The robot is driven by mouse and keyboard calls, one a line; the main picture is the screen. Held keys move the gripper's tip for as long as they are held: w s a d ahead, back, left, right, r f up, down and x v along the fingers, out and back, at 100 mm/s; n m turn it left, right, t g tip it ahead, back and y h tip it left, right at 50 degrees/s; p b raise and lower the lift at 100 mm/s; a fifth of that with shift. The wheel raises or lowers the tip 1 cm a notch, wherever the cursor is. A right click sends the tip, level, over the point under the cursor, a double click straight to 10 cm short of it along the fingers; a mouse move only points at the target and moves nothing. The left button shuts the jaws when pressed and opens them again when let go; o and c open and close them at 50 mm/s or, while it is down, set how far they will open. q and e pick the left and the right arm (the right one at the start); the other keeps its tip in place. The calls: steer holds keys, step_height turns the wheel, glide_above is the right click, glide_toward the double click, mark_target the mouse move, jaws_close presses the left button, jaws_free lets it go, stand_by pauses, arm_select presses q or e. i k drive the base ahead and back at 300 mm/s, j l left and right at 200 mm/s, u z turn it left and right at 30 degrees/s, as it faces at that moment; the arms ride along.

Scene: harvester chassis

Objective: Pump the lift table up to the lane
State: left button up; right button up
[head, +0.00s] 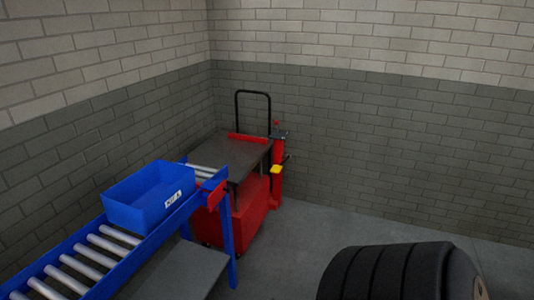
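The lift table has a flat dark top (226,155) and a red body (249,212), with a black push handle (253,93) at its back. It stands in the corner at the far end of the lane. A red upright with a yellow pedal-like part (276,169) is on its right side. The lane is a blue roller conveyor (112,241) running from lower left toward the table. A blue bin (150,201) with a white label sits on its rollers. The table top appears close to the lane's end; the exact height difference is unclear. Neither gripper is in view.
A large black ribbed tyre or roller (388,273) lies at the bottom right. A grey plate (180,272) is low beside the conveyor. Brick walls (400,140) close off the left and back. Grey floor (310,228) is open right of the table.

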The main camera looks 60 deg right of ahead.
mark_target(276, 169)
steer(key=z, duration=1.5)
